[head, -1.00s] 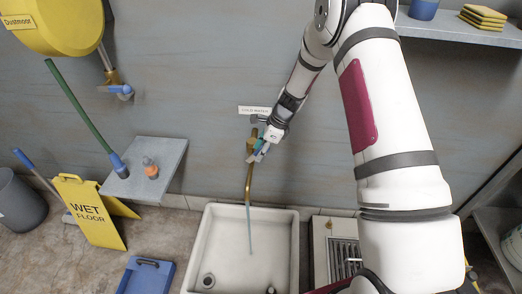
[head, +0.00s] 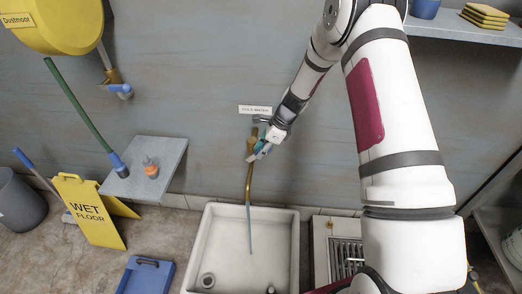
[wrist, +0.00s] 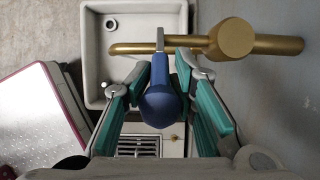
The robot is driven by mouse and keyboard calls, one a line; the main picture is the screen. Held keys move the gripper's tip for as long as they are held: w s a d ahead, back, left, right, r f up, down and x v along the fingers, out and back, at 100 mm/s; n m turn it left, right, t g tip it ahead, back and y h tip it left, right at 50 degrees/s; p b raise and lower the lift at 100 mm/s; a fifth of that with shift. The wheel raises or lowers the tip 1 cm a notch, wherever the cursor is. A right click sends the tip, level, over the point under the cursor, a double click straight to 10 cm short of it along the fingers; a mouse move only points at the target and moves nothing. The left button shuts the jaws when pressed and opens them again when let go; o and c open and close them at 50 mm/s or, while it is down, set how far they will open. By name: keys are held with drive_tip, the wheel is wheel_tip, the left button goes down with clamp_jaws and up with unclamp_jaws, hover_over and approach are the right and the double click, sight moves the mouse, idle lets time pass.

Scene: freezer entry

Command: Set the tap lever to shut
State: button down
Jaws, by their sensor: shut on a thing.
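The brass tap (head: 249,180) is on the wall under a "COLD WATER" label (head: 255,110). A thin bluish stream (head: 250,235) falls from its spout into the white sink. In the wrist view the brass tap body (wrist: 236,38) is at upper right, with its spout reaching left over the sink. The tap lever, with a blue rounded grip (wrist: 161,104) and a grey metal stem, points toward the wrist camera. My gripper (head: 259,150) is at the tap. Its teal-padded fingers are shut on the blue grip, one on each side. The head view mostly hides the lever.
The white sink (head: 206,235) stands below the tap, with a drain grate (head: 345,255) to its right. A yellow wet-floor sign (head: 92,212) and a blue-tipped green pole are at left.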

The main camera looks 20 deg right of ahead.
drive_tip(key=shift+s+d+f+t+y+b, duration=0.1)
drive_tip(key=shift+d+f+t+y+b, duration=0.35)
drive_tip(key=shift+d+y, duration=0.25)
drive_tip(key=shift+s+d+f+t+y+b, duration=0.2)
drive_tip(key=shift+f+t+y+b, duration=0.4)
drive_tip(key=shift+y+b, duration=0.5)
drive_tip(key=shift+s+d+f+t+y+b, duration=0.1)
drive_tip(key=shift+d+f+t+y+b, duration=0.25)
drive_tip(key=shift+f+y+b, duration=0.75)
drive_tip(key=shift+s+d+f+t+y+b, duration=0.2)
drive_tip(key=shift+f+t+y+b, duration=0.3)
drive_tip(key=shift+y+b, duration=0.65)
drive_tip(key=shift+y, duration=0.35)
drive_tip(key=c, duration=1.5)
unclamp_jaws()
drive_tip(key=shift+r, duration=0.1)
drive_tip(key=shift+a, duration=0.1)
drive_tip(key=v, duration=1.2)
